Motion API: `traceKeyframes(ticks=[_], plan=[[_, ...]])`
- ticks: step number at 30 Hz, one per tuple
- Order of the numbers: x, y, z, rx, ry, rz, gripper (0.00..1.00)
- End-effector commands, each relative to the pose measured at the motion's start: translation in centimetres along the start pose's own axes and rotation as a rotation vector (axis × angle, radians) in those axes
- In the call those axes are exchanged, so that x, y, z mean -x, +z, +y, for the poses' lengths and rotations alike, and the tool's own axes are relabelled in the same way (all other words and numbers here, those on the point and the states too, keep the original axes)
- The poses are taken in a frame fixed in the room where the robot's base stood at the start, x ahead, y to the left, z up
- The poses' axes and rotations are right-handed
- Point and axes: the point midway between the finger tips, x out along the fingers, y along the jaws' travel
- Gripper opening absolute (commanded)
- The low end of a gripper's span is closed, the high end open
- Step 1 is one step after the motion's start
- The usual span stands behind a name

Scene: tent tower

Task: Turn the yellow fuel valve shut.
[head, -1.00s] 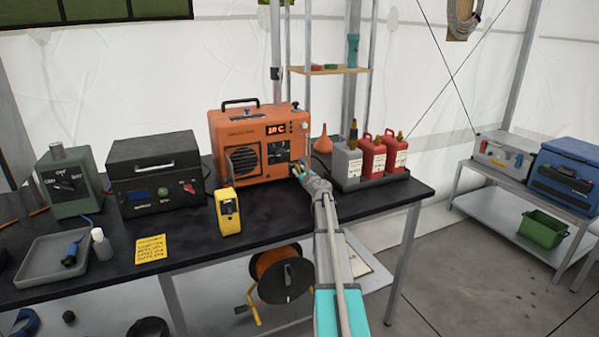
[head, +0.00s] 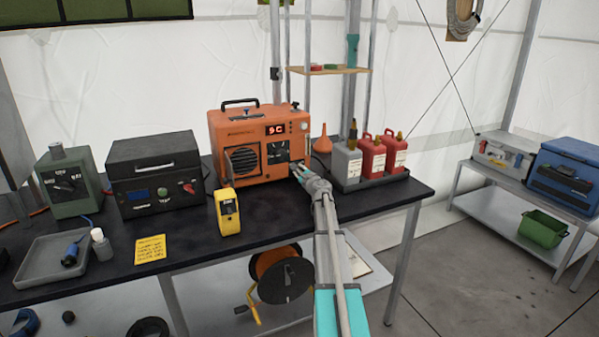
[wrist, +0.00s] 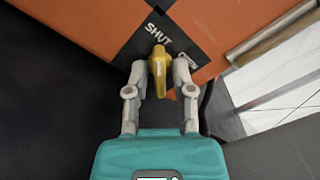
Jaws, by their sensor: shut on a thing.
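The yellow fuel valve (wrist: 158,68) sits on a dark label on the orange heater's face in the wrist view. Its handle points down between my fingers, and the word SHUT shows just above it. My gripper (wrist: 159,84) has a finger on each side of the handle and is shut on it. In the head view, my gripper (head: 298,170) is at the lower right of the orange heater (head: 232,130). The valve is mostly hidden by the gripper there. The heater's red display (head: 276,129) appears to read "9C".
A tray (head: 374,181) of grey and red fuel cans (head: 373,157) stands close right of my gripper. An orange funnel (head: 323,141) is behind the gripper. The dark bench (head: 290,215) is bare beside my forearm.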

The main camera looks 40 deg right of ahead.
Motion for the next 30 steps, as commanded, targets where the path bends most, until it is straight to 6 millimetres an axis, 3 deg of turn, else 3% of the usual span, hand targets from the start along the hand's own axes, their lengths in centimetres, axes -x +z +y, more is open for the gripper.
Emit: traceKeyframes(ticks=[4, 5, 8, 22, 30], plan=[[-0.1, -0.1, -0.1, 0.001, -0.001, 0.002, 0.00], [-0.1, -0.1, -0.1, 0.000, -0.001, 0.002, 0.33], [0.0, -0.1, -0.1, 0.000, -0.001, 0.001, 0.49], [0.4, -0.1, -0.1, -0.001, -0.001, 0.001, 0.49], [3.0, 0.0, 0.0, -0.001, -0.001, 0.002, 0.49]])
